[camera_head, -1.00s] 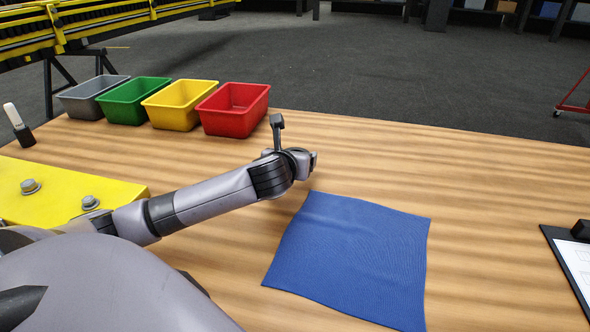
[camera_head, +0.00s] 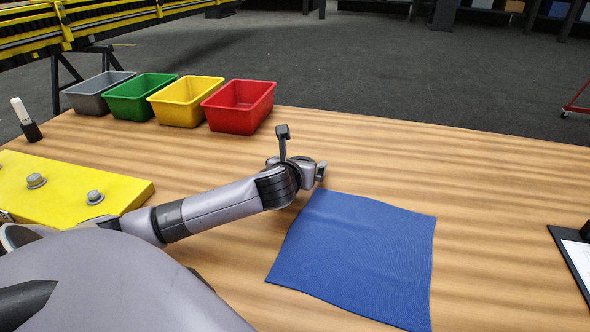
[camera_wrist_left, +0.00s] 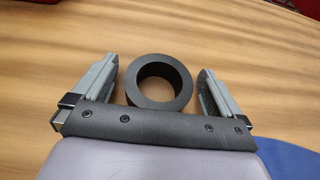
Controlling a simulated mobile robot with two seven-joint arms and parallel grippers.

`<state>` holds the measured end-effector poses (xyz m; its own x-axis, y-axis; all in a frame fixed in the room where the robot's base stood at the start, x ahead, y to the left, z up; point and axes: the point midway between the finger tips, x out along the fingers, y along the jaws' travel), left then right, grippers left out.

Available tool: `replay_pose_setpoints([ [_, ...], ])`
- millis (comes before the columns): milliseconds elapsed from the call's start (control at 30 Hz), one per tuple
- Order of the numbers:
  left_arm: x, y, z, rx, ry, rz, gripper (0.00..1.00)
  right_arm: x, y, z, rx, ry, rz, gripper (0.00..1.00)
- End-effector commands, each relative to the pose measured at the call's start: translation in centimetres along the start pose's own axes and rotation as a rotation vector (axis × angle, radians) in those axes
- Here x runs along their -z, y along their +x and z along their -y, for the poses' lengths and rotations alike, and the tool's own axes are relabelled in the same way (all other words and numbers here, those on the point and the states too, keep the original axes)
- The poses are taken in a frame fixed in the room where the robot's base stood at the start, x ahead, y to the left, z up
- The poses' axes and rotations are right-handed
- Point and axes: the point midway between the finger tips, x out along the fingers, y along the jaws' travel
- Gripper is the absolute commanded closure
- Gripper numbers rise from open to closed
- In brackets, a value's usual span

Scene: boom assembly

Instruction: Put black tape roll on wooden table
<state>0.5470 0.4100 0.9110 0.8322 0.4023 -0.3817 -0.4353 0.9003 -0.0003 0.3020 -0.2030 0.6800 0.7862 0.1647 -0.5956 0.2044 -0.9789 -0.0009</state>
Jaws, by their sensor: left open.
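The black tape roll (camera_wrist_left: 160,104) is a thick dark ring in the left wrist view, with wood visible through its hole. It appears to rest flat on the wooden table (camera_wrist_left: 245,45). My left gripper (camera_wrist_left: 158,65) is open, with one finger on each side of the roll and visible gaps between. In the head view my left gripper (camera_head: 320,172) shows only in part, low over the table (camera_head: 420,160) just past the blue cloth's far left corner. The roll is hidden there behind my wrist. My right gripper is not in view.
A blue cloth (camera_head: 360,255) lies right of my left arm. Grey (camera_head: 88,105), green (camera_head: 130,110), yellow (camera_head: 178,115) and red (camera_head: 238,118) bins line the back left. A yellow plate (camera_head: 60,190) with bolts lies left, a clipboard (camera_head: 565,235) right. Back right is clear.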

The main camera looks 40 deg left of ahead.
Motion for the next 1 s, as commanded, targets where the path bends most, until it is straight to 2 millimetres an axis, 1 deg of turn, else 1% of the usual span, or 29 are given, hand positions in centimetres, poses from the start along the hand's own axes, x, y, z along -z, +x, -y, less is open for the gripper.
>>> replay_pose_setpoints([
  [167,0.0,-2.1,0.0,0.002,0.004,0.000,0.00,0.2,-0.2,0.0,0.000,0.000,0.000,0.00],
  [500,0.0,-8.0,0.0,0.003,0.004,0.000,0.00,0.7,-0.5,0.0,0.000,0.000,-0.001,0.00],
  [600,0.0,-9.4,0.0,0.002,0.002,-0.001,0.00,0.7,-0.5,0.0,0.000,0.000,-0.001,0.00],
  [800,0.0,-11.3,0.0,0.001,0.002,0.000,0.00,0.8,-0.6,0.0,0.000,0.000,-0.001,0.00],
  [1000,0.1,-11.8,0.0,0.000,0.001,-0.001,0.00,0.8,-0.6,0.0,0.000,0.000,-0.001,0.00],
])
